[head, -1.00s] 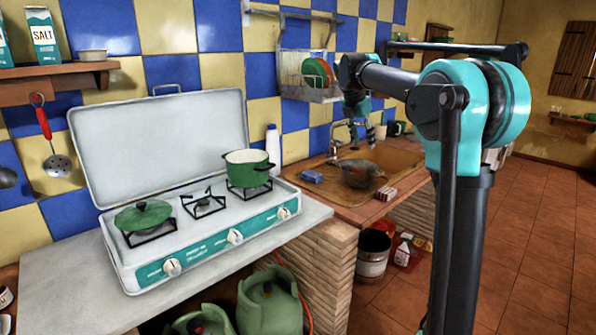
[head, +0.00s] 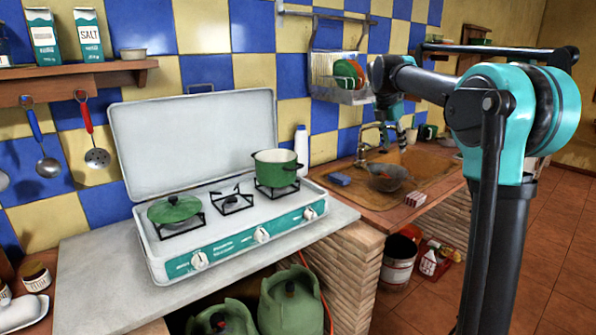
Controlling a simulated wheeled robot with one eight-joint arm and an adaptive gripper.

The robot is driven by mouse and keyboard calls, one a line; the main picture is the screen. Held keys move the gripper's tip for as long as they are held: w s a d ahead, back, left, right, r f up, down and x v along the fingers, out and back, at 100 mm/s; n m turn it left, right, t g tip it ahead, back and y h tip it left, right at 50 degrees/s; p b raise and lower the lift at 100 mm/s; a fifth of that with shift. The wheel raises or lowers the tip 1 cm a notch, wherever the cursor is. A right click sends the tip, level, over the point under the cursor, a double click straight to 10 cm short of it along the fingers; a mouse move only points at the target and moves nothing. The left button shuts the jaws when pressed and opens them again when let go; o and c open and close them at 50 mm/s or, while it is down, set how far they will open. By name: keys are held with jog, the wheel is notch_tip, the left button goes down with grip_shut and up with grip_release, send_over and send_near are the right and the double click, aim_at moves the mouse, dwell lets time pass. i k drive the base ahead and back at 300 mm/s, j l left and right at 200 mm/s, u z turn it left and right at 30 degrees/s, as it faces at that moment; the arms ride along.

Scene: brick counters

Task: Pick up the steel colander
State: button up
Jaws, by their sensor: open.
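The steel colander (head: 386,182) is a grey metal bowl at the sink area on the right-hand counter, in the middle right of the head view. Something orange shows at its rim, too small to make out. My gripper (head: 393,143) hangs from the arm, pointing down, above and slightly behind the colander in the picture. It is open and holds nothing that I can see. The gap between its fingertips and the colander is hard to judge from here.
A tap (head: 364,140) stands close behind the colander. A blue sponge (head: 340,179) and a pinkish block (head: 416,199) lie on the sink counter. A dish rack (head: 343,80) hangs above. A white stove (head: 235,225) with green pots is left.

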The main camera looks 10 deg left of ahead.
aim_at(374, 169)
jog(key=i+l+u, duration=0.5)
jog(key=l, duration=0.15)
jog(key=l+u, duration=0.25)
jog(key=i+l+u, duration=0.25)
jog(key=l, duration=0.25)
jog(key=k, duration=0.1)
